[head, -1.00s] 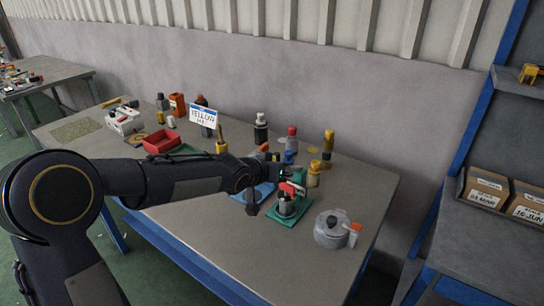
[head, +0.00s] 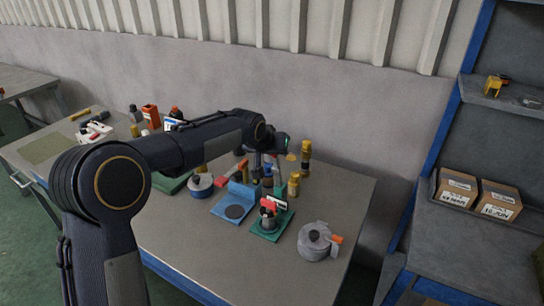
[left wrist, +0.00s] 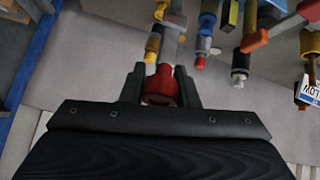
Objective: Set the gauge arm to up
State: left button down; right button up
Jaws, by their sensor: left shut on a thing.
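My left gripper (head: 268,166) hangs over the back part of the table, its fingers small and partly hidden in the head view. In the left wrist view its fingers (left wrist: 160,84) are shut on a red rounded part (left wrist: 161,84). I cannot tell for certain what that part belongs to. A dark device with a red and white top arm (head: 272,204) stands on a green base (head: 266,234) in front of the gripper. I cannot tell which part is the gauge arm. My right gripper is not in view.
A grey round pot (head: 314,243) with an orange handle stands to the right. Yellow bottles (head: 305,157) stand behind. The table front (head: 210,255) is clear.

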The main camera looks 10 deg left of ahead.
pick_arm(q)
jog(key=shift+w+d, duration=0.4)
jog(key=shift+w, duration=0.35)
jog(key=shift+f, duration=0.25)
dwell(1.2)
jog(key=c, duration=1.4)
grip_release()
jog(key=shift+d, duration=0.1)
jog(key=shift+o, duration=1.3)
jog(key=shift+w, duration=0.15)
jog(key=shift+r, duration=0.15)
